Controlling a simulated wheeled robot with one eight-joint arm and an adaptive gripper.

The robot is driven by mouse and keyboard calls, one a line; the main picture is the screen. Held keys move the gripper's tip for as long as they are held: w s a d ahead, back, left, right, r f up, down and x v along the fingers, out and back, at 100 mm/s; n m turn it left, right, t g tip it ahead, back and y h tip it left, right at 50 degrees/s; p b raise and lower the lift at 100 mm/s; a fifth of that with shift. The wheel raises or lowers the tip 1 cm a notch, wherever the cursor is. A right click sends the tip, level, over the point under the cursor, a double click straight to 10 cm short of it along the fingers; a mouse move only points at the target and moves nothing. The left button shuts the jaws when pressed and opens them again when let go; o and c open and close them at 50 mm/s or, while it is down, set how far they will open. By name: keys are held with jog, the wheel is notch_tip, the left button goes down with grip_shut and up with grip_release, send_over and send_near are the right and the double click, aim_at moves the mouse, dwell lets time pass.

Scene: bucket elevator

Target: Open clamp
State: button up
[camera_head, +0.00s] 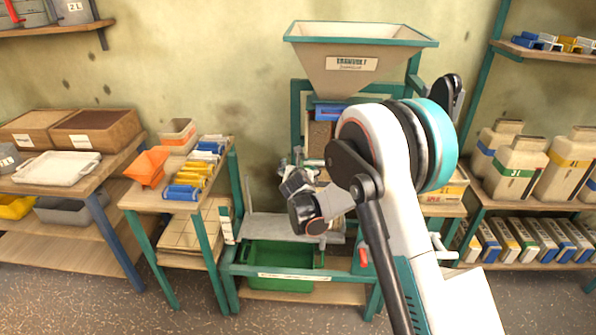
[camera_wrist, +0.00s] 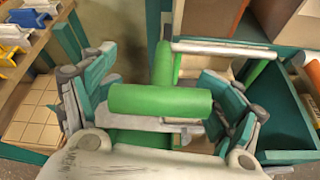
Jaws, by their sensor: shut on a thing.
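A green T-shaped handle (camera_wrist: 160,100), which looks like the clamp's handle, fills the middle of the wrist view. Its stem runs back towards a metal rod (camera_wrist: 215,47) at the top. My gripper (camera_wrist: 158,93) has its teal and grey fingers on either side of the handle and is shut on it. Whether the clamp itself is open cannot be told. In the head view my arm reaches to the teal-framed machine under the hopper (camera_head: 350,76). There my arm hides the handle and much of the machine's middle.
A green bin (camera_head: 275,270) sits low in the machine frame. On the left, a small table holds an orange scoop (camera_head: 150,166) and several blue and yellow clamps (camera_head: 190,180). Shelves with jugs (camera_head: 515,168) stand at the right. Teal frame bars are close to my gripper.

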jog(key=shift+d, duration=0.3)
jog(key=o, duration=1.5)
jog(key=shift+w+d, duration=0.1)
jog(key=shift+d, duration=0.05)
jog(key=shift+o, duration=0.2)
jog(key=shift+a, duration=0.25)
jog(key=shift+s+r, duration=0.15)
jog(key=shift+s, duration=0.15)
jog(key=v, duration=1.1)
jog(key=shift+s, duration=0.3)
jog(key=shift+r, duration=0.1)
